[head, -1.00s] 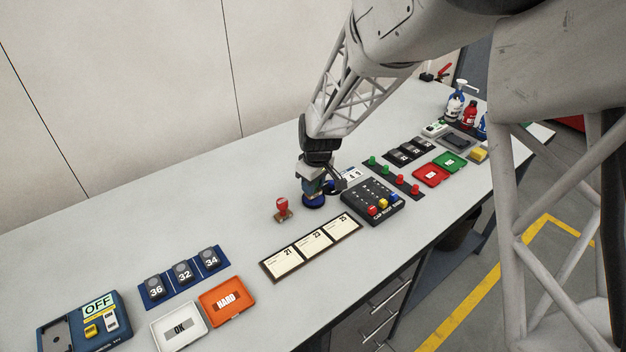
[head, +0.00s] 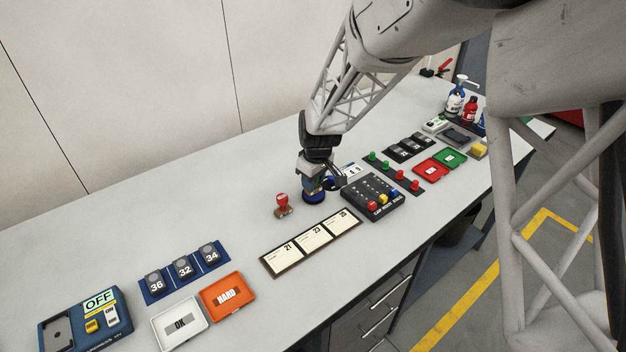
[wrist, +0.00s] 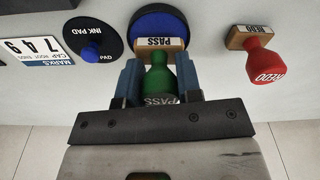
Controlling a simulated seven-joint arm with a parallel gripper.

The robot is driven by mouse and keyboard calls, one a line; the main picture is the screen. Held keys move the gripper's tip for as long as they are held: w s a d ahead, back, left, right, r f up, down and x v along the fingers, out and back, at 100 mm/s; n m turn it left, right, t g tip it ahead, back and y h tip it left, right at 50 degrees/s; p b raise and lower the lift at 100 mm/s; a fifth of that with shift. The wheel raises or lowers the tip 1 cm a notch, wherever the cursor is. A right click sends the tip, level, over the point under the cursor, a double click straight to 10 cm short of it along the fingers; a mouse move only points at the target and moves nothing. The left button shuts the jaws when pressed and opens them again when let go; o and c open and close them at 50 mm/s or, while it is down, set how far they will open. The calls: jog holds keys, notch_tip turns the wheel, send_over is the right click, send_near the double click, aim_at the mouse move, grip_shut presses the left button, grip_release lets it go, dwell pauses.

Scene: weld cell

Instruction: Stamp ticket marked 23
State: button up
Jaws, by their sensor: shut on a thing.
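My gripper (wrist: 158,82) is shut on the green PASS stamp (wrist: 159,86), whose wooden base points at the round blue ink pad (wrist: 160,15). The base overlaps the pad's edge in the wrist view; I cannot tell whether it touches. In the head view my gripper (head: 314,178) is directly above the pad (head: 314,197), and the stamp is mostly hidden. The ticket marked 23 (head: 314,237) lies in the middle of a dark-framed strip, between tickets 21 (head: 283,254) and 25 (head: 341,222). The strip is in front of the pad.
A red REDO stamp (wrist: 261,62) stands beside the pad; it shows left of it in the head view (head: 282,203). The ink pad's lid (wrist: 91,45) lies on the other side. A dark panel with coloured knobs (head: 372,196) is to the right. Table left of the REDO stamp is clear.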

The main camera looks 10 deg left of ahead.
jog(key=shift+f, duration=0.6)
dwell(1.9)
jog(key=shift+r, duration=0.15)
jog(key=shift+r, duration=3.45)
jog(key=shift+s, duration=0.1)
jog(key=shift+s+d+m, duration=0.1)
jog(key=shift+s+m, duration=0.4)
jog(key=shift+s, duration=0.3)
jog(key=s+d+m+h, duration=0.1)
jog(key=s+d+m, duration=0.1)
jog(key=s+m, duration=0.6)
jog(key=s, duration=0.6)
jog(key=shift+s+d+f+t, duration=0.15)
jog(key=shift+d+f+t, duration=0.15)
jog(key=shift+d+f, duration=0.05)
jog(key=shift+f, duration=0.15)
